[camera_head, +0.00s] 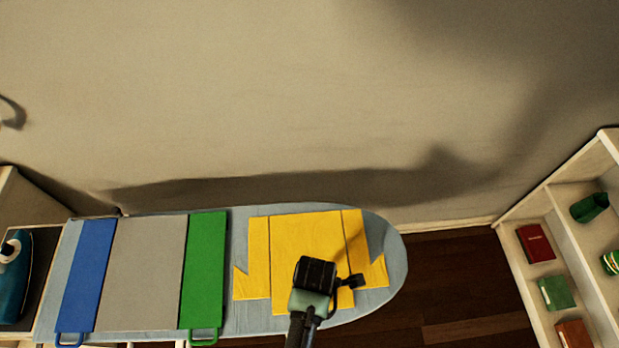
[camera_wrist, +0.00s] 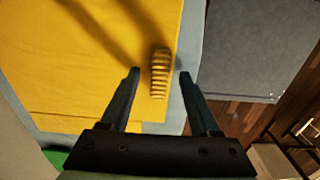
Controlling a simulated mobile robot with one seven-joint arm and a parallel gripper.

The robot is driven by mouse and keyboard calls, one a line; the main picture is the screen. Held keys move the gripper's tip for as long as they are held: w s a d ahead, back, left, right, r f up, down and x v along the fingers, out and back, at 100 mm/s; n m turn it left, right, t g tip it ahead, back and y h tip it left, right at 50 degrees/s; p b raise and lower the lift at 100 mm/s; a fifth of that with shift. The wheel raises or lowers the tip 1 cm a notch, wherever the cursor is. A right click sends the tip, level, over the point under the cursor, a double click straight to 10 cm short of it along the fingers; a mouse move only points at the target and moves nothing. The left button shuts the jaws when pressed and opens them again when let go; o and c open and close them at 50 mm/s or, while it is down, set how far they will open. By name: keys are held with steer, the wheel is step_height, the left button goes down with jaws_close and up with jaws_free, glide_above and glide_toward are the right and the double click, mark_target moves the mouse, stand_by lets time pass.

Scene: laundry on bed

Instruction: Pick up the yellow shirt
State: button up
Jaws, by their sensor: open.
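The yellow shirt (camera_head: 285,237) lies flat on the right part of the ironing board (camera_head: 393,245). In the wrist view the yellow shirt (camera_wrist: 60,75) fills the left and middle. My gripper (camera_head: 316,274) is over the lower right part of the shirt in the head view, hiding some of it. In the wrist view my gripper (camera_wrist: 160,75) is open, with its fingers apart. A ribbed yellow-brown strip (camera_wrist: 160,72) shows between the fingers; I cannot tell whether it is part of the shirt. I cannot tell whether the fingertips touch the cloth.
A folding board with blue (camera_head: 86,275), grey (camera_head: 145,270) and green (camera_head: 205,270) panels lies left of the shirt. An iron (camera_head: 13,275) stands at the far left. A white shelf (camera_head: 548,215) with books stands at the right. Dark wooden floor (camera_head: 450,275) shows between board and shelf.

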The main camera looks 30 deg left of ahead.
jaws_close()
steer(key=shift+r, duration=0.1)
stand_by(0.3)
